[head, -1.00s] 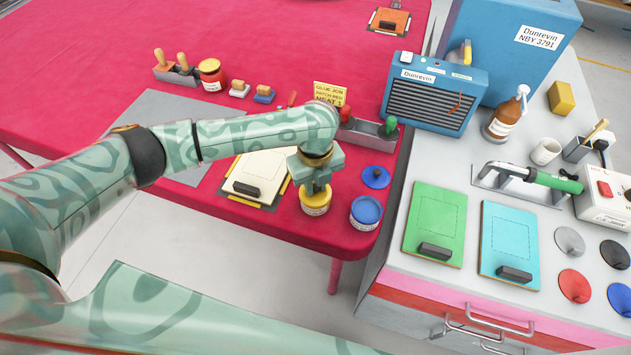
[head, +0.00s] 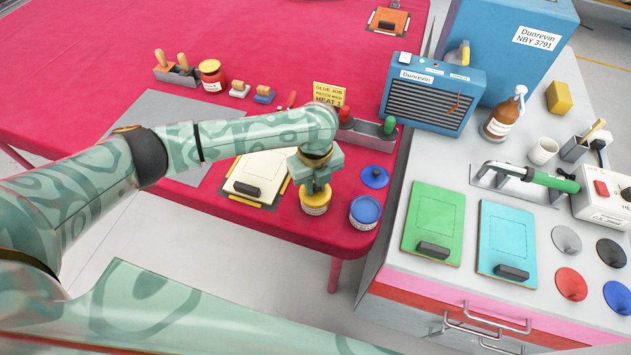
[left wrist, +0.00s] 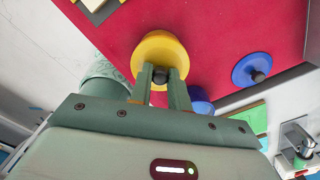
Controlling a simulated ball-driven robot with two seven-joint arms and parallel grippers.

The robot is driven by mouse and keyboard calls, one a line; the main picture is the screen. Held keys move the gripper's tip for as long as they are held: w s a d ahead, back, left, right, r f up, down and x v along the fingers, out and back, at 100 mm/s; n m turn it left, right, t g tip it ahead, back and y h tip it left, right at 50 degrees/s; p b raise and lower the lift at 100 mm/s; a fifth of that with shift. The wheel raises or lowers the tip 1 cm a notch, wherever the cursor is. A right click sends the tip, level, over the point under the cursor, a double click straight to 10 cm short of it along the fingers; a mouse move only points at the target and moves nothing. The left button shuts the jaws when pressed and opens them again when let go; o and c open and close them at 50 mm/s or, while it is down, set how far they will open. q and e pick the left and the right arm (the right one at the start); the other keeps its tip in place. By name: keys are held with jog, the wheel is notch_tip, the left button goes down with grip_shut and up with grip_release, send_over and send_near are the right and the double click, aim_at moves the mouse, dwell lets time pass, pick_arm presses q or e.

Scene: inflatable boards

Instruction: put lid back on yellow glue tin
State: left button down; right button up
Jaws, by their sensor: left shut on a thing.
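The yellow glue tin (head: 316,209) stands upright near the front right corner of the red table. My left gripper (head: 318,187) points down right over it. In the left wrist view, my left gripper (left wrist: 161,77) is shut on the dark knob of the yellow lid (left wrist: 157,47). The lid is at the tin's mouth; whether it is fully seated or just above the rim, I cannot tell. The lid hides the inside of the tin. My right gripper is not in view.
A blue tin (head: 365,213) stands close to the right of the yellow tin, with a blue lid (head: 375,178) on the table behind it. A cream board (head: 262,173) lies to the left. The grey-topped cabinet (head: 390,262) stands to the right, past the table edge.

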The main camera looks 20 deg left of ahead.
pick_arm(q)
jog(key=shift+f+p, duration=0.15)
jog(key=shift+p, duration=0.15)
dwell(0.5)
jog(key=shift+p, duration=0.4)
dwell(0.4)
jog(key=c, duration=0.8)
grip_release()
jog(key=shift+o, duration=0.2)
notch_tip(320, 180, up, 7)
jog(key=p, duration=0.8)
